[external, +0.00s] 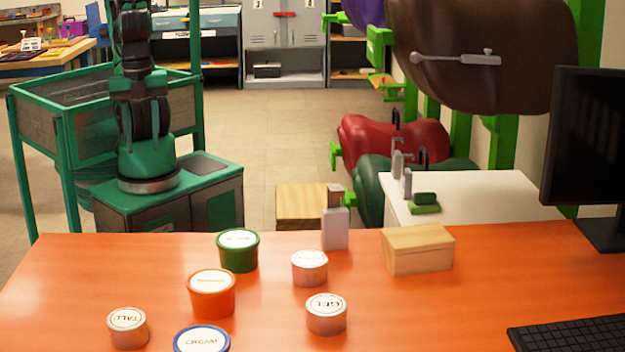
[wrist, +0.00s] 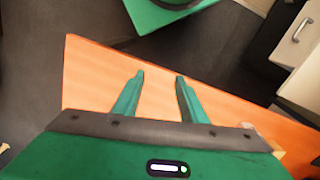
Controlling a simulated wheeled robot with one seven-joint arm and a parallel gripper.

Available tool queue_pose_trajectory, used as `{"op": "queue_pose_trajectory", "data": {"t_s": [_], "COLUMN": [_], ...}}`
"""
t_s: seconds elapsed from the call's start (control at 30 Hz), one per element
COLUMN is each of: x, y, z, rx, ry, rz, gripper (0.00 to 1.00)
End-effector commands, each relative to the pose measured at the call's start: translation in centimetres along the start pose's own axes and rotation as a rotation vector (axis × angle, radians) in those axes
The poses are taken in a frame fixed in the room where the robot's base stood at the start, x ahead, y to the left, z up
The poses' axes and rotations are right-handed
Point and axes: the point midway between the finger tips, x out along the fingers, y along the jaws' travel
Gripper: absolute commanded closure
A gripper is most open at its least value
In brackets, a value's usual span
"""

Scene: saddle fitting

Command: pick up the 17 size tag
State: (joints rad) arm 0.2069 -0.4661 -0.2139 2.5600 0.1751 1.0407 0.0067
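I cannot make out a 17 size tag in either view. In the wrist view my gripper (wrist: 158,77) has its two green fingers apart with nothing between them. Orange surface shows behind and between the fingers. In the external view my arm rises out of the top of the picture at the left, and my gripper does not show there.
On the orange table (external: 80,285) stand several lidded tubs, including a green one (external: 238,252) and an orange one (external: 211,295), a pump bottle (external: 335,228) and a wooden box (external: 417,250). A monitor (external: 590,150) and keyboard (external: 570,336) are at right. The table's left part is clear.

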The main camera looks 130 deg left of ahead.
Motion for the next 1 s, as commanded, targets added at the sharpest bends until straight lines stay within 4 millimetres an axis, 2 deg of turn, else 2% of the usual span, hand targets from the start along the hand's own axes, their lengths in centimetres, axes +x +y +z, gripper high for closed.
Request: {"op": "queue_pose_trajectory", "data": {"t_s": [0.07, 0.2, 0.47, 0.53, 0.67, 0.83, 1.0], "x": [0.0, 0.0, 0.0, -0.8, -2.5, -6.0, -6.5], "y": [0.0, 0.0, 0.0, 0.6, 0.6, 0.6, -0.8], "z": [0.0, 0.0, 0.0, 1.1, 1.0, 1.1, -1.1], "rx": [0.0, 0.0, 0.0, -0.001, 0.001, -0.004, -0.187], "ry": [0.0, 0.0, 0.001, 0.014, 0.017, 0.017, 0.012], "rz": [0.0, 0.0, 0.0, -0.008, -0.008, -0.008, -0.006], "gripper": [0.61, 0.35, 0.35, 0.35, 0.35, 0.35, 0.35]}}
